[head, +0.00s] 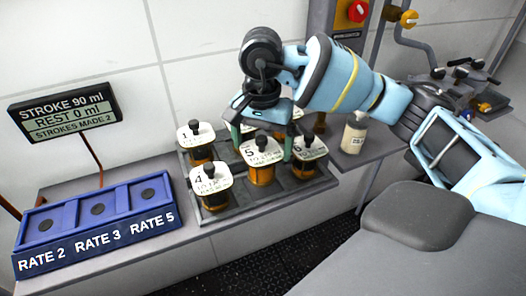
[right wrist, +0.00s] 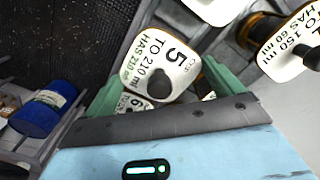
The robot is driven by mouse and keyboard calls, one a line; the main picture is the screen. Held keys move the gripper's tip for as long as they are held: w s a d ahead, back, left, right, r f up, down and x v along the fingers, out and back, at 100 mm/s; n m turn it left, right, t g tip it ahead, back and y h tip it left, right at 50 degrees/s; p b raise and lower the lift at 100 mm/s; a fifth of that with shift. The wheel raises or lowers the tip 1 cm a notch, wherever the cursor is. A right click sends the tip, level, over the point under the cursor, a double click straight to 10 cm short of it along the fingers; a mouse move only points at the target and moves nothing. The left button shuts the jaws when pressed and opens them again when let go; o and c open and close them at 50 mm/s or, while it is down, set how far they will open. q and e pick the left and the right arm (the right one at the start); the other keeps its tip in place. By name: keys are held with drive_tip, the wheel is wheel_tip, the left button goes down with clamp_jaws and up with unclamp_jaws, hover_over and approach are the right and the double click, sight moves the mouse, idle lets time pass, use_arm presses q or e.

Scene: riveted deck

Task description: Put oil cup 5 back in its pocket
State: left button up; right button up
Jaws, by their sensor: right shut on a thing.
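Oil cup 5 (head: 262,174), an amber cup with a white lid and black knob, is in the front row of the dark tray (head: 268,206), between cup 4 (head: 213,200) and cup 6 (head: 308,150). Its lid looks a little higher than its neighbours' lids. My right gripper (head: 263,148) is shut on cup 5, a green finger on each side. In the right wrist view, cup 5's lid (right wrist: 172,62) reads "TO 210 ml" between the fingers (right wrist: 165,88). My left gripper is not in view.
Cup 1 (head: 200,150) stands in the back row; other cups there are partly hidden by my arm. A blue rate stand (head: 100,222) with three round marks is at left, below a stroke display (head: 65,112). A cream bottle (head: 354,134) stands right of the tray.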

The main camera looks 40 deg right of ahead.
sight(263, 154)
drive_tip(key=shift+w+d+f, duration=0.2)
drive_tip(key=shift+d, duration=0.15)
wheel_tip(263, 154, down, 3)
drive_tip(key=shift+f, duration=0.2)
drive_tip(key=o, duration=1.6)
drive_tip(key=shift+c, duration=0.2)
